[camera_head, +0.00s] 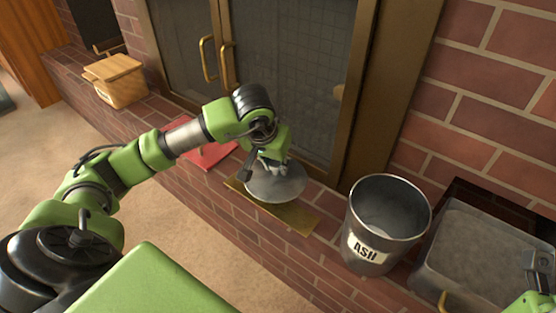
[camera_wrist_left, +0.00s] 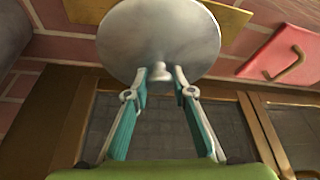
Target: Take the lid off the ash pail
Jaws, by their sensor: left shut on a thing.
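The ash pail (camera_head: 362,237), a grey metal bucket with an "ASH" label, stands upright on the brick ledge with its top open; grey ash shows inside. The round grey lid (camera_head: 282,187) is off the pail, to its left, over a brass plate (camera_head: 293,219). My left gripper (camera_head: 270,163) is above the lid, shut on its knob. I cannot tell whether the lid touches the plate. Part of my right gripper (camera_head: 536,268) shows at the right edge; its fingers are unclear.
A grey metal bin (camera_head: 470,245) stands right of the pail. Glass fireplace doors (camera_head: 285,65) with brass handles stand behind the ledge.

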